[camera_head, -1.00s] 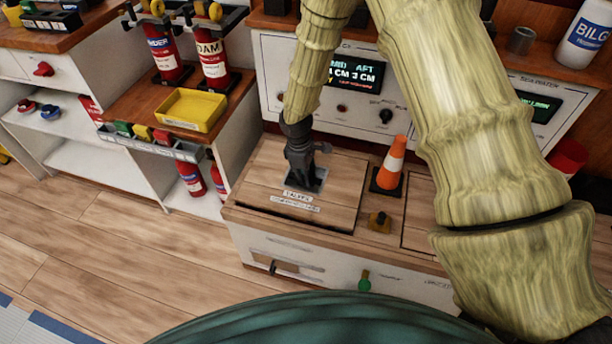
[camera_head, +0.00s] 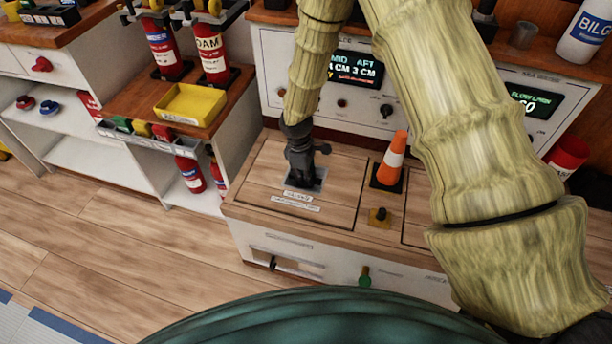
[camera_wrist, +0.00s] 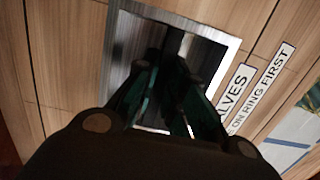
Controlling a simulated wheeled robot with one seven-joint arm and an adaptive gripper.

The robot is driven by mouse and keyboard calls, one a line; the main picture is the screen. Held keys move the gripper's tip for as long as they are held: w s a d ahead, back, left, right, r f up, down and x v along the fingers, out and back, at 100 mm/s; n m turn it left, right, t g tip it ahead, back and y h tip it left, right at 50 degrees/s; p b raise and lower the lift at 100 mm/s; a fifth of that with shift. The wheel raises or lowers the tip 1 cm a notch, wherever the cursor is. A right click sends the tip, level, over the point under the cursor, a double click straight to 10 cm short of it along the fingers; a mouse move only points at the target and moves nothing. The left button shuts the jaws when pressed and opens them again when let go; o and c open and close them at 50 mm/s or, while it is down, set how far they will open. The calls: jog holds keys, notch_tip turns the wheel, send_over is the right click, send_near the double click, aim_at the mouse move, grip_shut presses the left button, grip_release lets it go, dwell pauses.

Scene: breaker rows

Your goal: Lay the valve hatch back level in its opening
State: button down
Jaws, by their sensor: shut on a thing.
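The valve hatch (camera_head: 338,185) is a wooden panel in the top of the low white locker. It looks level in its opening, with a thin dark outline around it. A square metal plate (camera_wrist: 122,45) is set into the hatch, with a label reading "VALVES" (camera_wrist: 236,88) beside it. My gripper (camera_head: 302,182) points down at the plate. In the wrist view its fingers (camera_wrist: 168,85) are closed in on a dark ring or bar (camera_wrist: 174,40) in the recess. The exact contact is in shadow.
An orange and white cone (camera_head: 391,160) stands on the locker just right of the hatch, with a small yellow block with a dark knob (camera_head: 379,217) in front of it. Instrument panels (camera_head: 355,70) rise behind. A yellow tray (camera_head: 190,104) and fire extinguishers (camera_head: 212,55) are at left.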

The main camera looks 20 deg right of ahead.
jog(key=shift+f, duration=0.25)
jog(key=c, duration=1.4)
grip_release()
jog(key=r, duration=0.8)
jog(key=w+a+r, duration=0.1)
jog(key=r, duration=0.2)
jog(key=shift+r, duration=0.4)
